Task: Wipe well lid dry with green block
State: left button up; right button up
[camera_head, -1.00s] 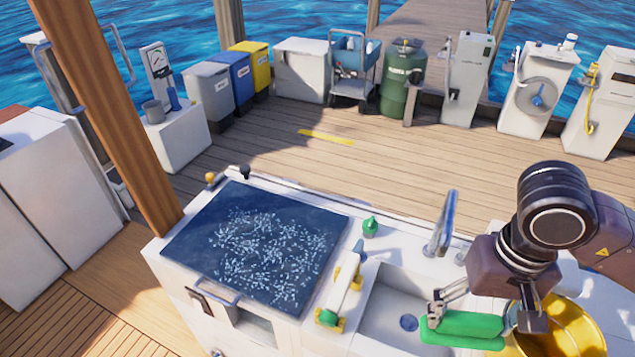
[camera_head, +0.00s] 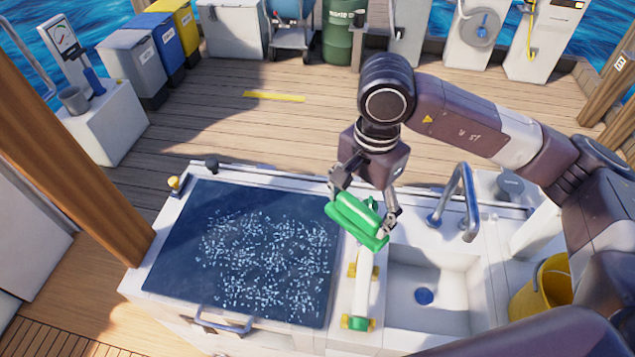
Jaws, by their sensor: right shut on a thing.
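The well lid (camera_head: 185,247) is a dark blue panel on the left part of the white counter, with many pale wet specks across its middle and right. A handle (camera_head: 222,322) is at its front edge. My right gripper (camera_head: 365,210) is shut on the green block (camera_head: 352,222). It holds the block above the counter, just beyond the lid's upper right edge, apart from the specks. My left gripper is not in view.
A sink (camera_head: 445,285) with a tap (camera_head: 467,195) lies right of the lid. A white bar (camera_head: 361,293) with yellow and green ends lies between them. A yellow bucket (camera_head: 545,290) stands far right. Two small knobs (camera_head: 174,183) stand behind the lid's left side.

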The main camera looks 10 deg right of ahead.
aim_at(337, 194)
jog(key=w+m, duration=0.1)
jog(key=m, duration=0.1)
jog(key=a+m, duration=0.1)
jog(key=shift+w+f+m, duration=0.15)
jog(key=shift+w+m, duration=0.2)
jog(key=shift+m, duration=0.05)
jog(key=w+m, duration=0.1)
jog(key=m, duration=0.1)
jog(key=w+a+m, duration=0.1)
jog(key=m, duration=0.1)
jog(key=w+m+p, duration=0.1)
jog(key=m, duration=0.2)
jog(key=shift+a+f, duration=0.3)
jog(key=shift+f, duration=0.1)
jog(key=shift+w+a+f+m, duration=0.15)
jog(key=shift+w+m, duration=0.1)
jog(key=shift+m, duration=0.65)
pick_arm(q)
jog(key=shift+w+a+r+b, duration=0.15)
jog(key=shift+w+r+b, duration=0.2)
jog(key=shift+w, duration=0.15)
pick_arm(e)
jog(key=w+a+f+m, duration=0.3)
jog(key=w+f+m, duration=0.2)
jog(key=m, duration=1.1)
notch_tip(337, 194, down, 3)
jog(key=shift+r+m, duration=0.1)
jog(key=shift+m, duration=0.2)
jog(key=shift+r, duration=0.1)
